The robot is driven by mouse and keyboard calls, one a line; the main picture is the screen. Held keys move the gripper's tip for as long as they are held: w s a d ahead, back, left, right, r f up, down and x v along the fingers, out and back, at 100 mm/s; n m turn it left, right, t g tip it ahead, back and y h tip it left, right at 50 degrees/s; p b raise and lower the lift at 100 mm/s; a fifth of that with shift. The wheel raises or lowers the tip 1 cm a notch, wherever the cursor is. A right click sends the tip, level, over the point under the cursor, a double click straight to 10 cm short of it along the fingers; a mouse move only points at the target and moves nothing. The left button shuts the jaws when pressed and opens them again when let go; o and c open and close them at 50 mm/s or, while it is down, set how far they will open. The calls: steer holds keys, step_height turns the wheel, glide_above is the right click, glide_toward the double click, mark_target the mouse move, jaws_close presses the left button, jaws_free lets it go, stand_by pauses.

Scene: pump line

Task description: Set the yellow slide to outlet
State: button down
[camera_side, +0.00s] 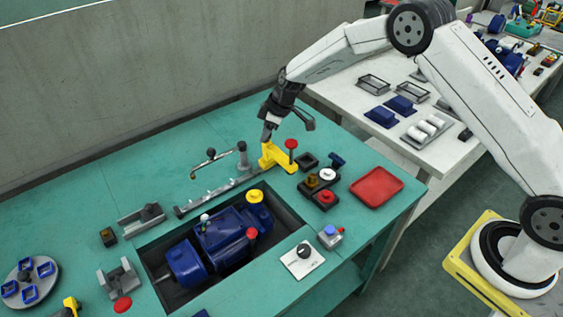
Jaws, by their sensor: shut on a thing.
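The yellow slide (279,158) is a yellow block at the right end of a grey rail on the green bench. My gripper (267,136) points down at its upper left part and is shut on it. The fingertips are small here, and the exact grip is hard to see. The grey rail (212,196) runs from the slide down to the left behind the pump recess. I cannot read any outlet marking.
A red-topped post (291,145) stands close right of the slide. A lever with a black ball (211,153) and a grey post (242,152) rise behind the rail. A blue pump (222,229) sits in the recess. A red tray (377,187) lies at the right.

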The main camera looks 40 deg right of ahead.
stand_by(0.4)
steer(key=a, duration=1.1)
steer(key=shift+a, duration=0.3)
steer(key=shift+c, duration=1.5)
jaws_free()
steer(key=shift+d+r, duration=0.1)
steer(key=shift+r, duration=0.05)
steer(key=v, duration=0.7)
steer(key=shift+r, duration=0.2)
steer(key=shift+s, duration=0.1)
